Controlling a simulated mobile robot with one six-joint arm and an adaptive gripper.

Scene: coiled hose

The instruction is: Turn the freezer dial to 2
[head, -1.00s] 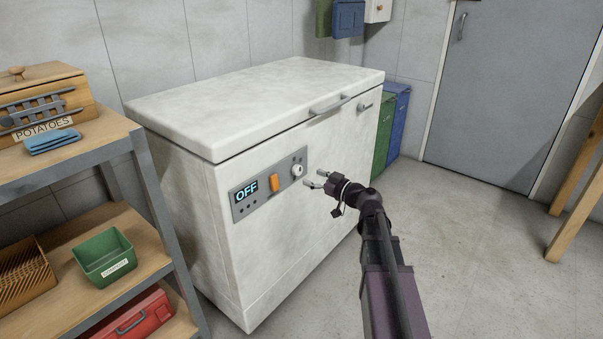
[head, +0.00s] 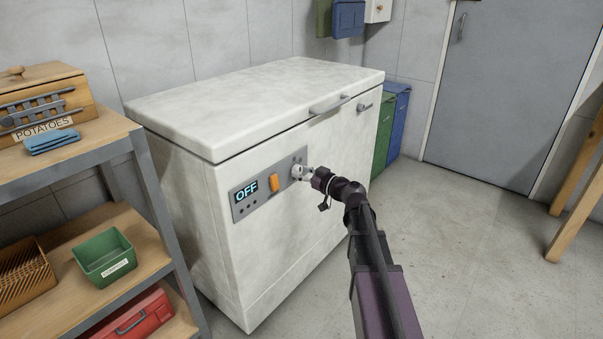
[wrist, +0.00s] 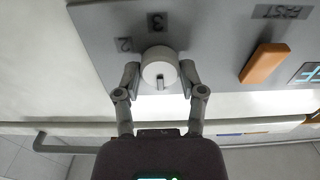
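The freezer dial (head: 297,172) is a round white knob on the grey control panel (head: 240,208) of the white chest freezer (head: 200,190). In the wrist view the dial (wrist: 158,66) has a dark mark at its lower edge, pointing away from the numbers. The labels 2 (wrist: 124,45) and 3 (wrist: 157,23) appear upside down above it. The display (head: 247,191) reads OFF. My gripper (head: 304,172) is at the dial. In the wrist view its fingers (wrist: 159,79) stand apart, one on each side of the dial. I cannot tell whether they touch it.
An orange switch (head: 274,183) sits beside the dial, with a FAST label (wrist: 281,12) near it in the wrist view. The freezer lid handle (head: 329,104) juts out above. A shelf unit (head: 150,150) stands at left.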

